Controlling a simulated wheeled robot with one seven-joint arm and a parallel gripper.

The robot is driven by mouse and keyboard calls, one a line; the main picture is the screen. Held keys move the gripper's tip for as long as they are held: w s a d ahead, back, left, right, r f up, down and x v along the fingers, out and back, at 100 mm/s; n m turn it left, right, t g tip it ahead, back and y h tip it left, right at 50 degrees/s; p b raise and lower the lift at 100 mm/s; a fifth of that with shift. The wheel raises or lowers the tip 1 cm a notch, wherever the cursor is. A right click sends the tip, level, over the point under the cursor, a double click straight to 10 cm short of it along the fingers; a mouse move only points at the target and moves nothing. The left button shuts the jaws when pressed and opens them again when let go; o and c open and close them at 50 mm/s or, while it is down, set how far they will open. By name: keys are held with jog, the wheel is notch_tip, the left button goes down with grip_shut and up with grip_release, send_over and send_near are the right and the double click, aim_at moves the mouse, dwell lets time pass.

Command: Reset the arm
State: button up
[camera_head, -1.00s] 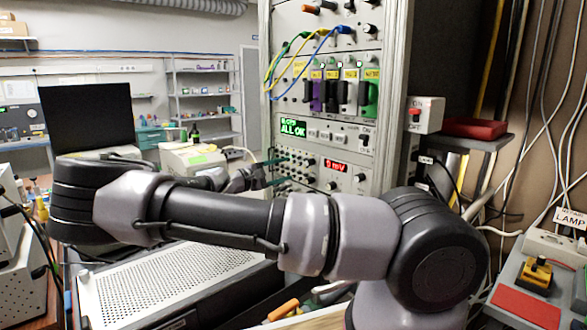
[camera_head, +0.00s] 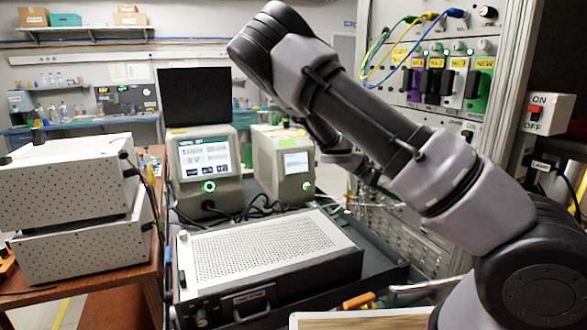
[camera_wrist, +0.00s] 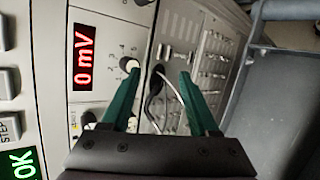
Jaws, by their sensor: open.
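My arm (camera_head: 375,120) slopes from the lower right up to a raised elbow at the top middle, then down behind itself. My gripper (camera_wrist: 161,80) shows in the wrist view with two green fingers apart and nothing held between them. Beyond the fingers is an instrument panel (camera_wrist: 62,125) with knobs, a grey cable and a red "0 mV" display (camera_wrist: 82,57). In the head view my gripper is small and partly hidden by my arm, near the rack (camera_head: 518,85). Whether the fingers touch the panel cannot be told.
A perforated metal unit (camera_head: 255,250) lies below my arm. Two screen instruments (camera_head: 205,165) (camera_head: 284,165) and a black monitor (camera_head: 199,96) stand behind it. White perforated boxes (camera_head: 75,245) are stacked at left. Colored cables (camera_head: 405,45) hang on the rack; an ON/OFF switch box (camera_head: 548,113) is at right.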

jog(key=s+a+r+m+t+y, duration=0.3)
jog(key=s+r+y, duration=0.4)
jog(key=s+r, duration=0.5)
jog(key=s+a+r+m+t+y, duration=0.3)
jog(key=s+a+r+m+y, duration=0.1)
jog(key=s+r, duration=0.7)
notch_tip(320, 180, up, 3)
jog(key=m+y, duration=0.1)
jog(key=y, duration=0.1)
jog(key=shift+s+a+r+t+y, duration=0.15)
jog(key=shift+s+a+t+y, duration=0.15)
jog(key=shift+s+y, duration=0.1)
jog(key=shift+w, duration=0.1)
dwell(0.4)
jog(key=shift+c, duration=0.9)
jog(key=shift+d, duration=0.1)
